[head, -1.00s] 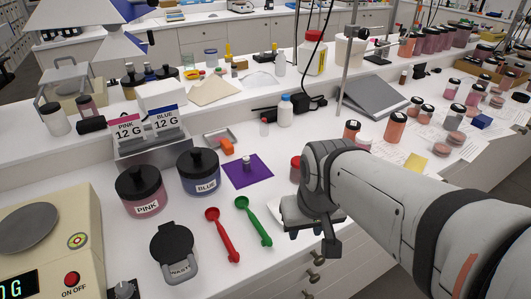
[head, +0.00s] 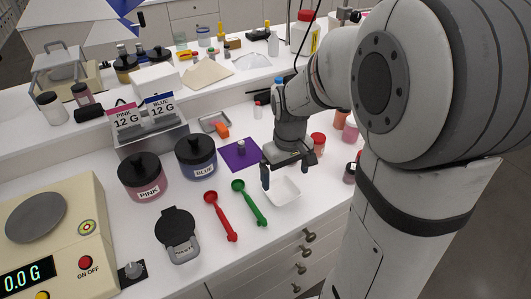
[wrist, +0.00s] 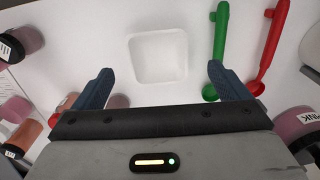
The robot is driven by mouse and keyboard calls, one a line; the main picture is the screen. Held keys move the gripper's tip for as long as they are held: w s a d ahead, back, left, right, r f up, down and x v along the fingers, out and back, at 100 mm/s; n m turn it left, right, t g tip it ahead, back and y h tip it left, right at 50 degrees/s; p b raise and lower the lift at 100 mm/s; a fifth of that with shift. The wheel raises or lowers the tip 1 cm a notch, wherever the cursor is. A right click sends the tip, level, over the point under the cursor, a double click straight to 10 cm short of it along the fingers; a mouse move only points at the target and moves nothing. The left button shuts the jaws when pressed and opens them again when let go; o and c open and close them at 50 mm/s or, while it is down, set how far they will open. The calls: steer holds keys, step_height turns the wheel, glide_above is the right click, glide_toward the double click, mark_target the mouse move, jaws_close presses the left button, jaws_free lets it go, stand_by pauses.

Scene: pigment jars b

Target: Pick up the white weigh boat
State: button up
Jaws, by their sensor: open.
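The white weigh boat (head: 283,192) is a shallow square dish on the white bench, right of the green scoop, near the front edge. It also shows in the wrist view (wrist: 158,58), lying ahead of and between the fingers. My gripper (head: 286,178) is above the weigh boat and points down. Its two dark fingers are apart with nothing between them, and it also shows in the wrist view (wrist: 158,88). The boat looks empty, and the fingers appear clear of it.
The green scoop (head: 249,203) and red scoop (head: 221,215) lie left of the boat. The PINK jar (head: 142,178), BLUE jar (head: 196,157), waste container (head: 178,236) and scale (head: 50,235) stand further left. A red-lidded jar (head: 318,142) stands behind my gripper. A purple mat (head: 238,155) lies behind the scoops.

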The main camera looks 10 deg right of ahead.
mark_target(282, 195)
steer(key=f, duration=0.2)
steer(key=w+f, duration=0.1)
steer(key=f, duration=0.2)
steer(key=f+p, duration=0.1)
steer(key=f, duration=0.2)
steer(key=shift+w+a+f, duration=0.1)
steer(key=shift+w+f, duration=0.05)
steer(key=shift+w, duration=0.25)
steer(key=c, duration=1)
